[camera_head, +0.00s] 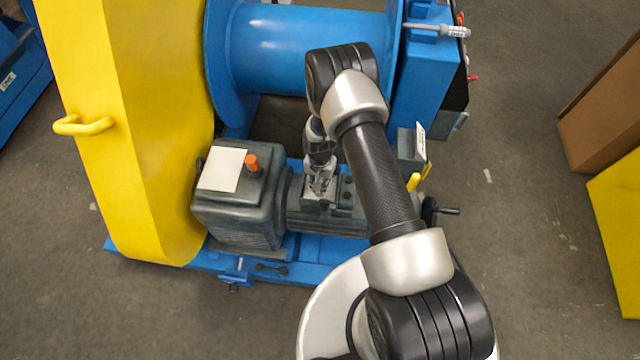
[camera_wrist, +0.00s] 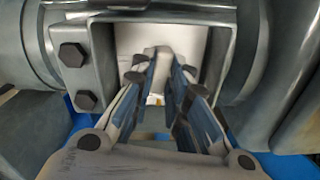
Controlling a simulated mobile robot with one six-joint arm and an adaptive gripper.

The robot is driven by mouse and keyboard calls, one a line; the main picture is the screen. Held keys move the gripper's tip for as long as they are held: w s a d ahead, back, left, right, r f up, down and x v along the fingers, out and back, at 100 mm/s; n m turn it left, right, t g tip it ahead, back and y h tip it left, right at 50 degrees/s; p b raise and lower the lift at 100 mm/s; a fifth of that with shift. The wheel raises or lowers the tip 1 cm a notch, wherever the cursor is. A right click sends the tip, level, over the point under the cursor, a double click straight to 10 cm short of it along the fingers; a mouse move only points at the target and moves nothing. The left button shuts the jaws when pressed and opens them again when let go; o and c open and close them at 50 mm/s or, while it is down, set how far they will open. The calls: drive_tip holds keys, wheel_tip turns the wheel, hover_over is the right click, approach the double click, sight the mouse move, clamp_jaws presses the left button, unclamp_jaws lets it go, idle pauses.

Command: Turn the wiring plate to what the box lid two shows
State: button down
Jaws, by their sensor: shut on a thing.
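My gripper (camera_head: 320,182) reaches down into an open grey terminal box on the dark motor. In the wrist view my gripper (camera_wrist: 160,78) has its two fingers inside the box's square frame (camera_wrist: 228,60), shut on a small pale piece that I take for the wiring plate (camera_wrist: 157,52). The fingertips hide most of it, so its turn cannot be read. A pale flat surface lies behind it in the box. A white sheet (camera_head: 222,170) lies on a dark grey housing, and a small white card (camera_head: 420,141) stands at right; no marking on either can be read.
Dark bolts (camera_wrist: 72,55) sit on the left flange of the box. An orange knob (camera_head: 251,162) rises beside the white sheet. A yellow lever (camera_head: 414,182) and a black crank (camera_head: 440,210) stand at right. The yellow guard (camera_head: 130,130) and blue drum (camera_head: 300,50) stand close by.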

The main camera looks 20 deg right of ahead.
drive_tip(key=shift+n, duration=1.1)
drive_tip(key=c, duration=1.6)
unclamp_jaws()
drive_tip(key=shift+o, duration=0.2)
wheel_tip(320, 180, up, 12)
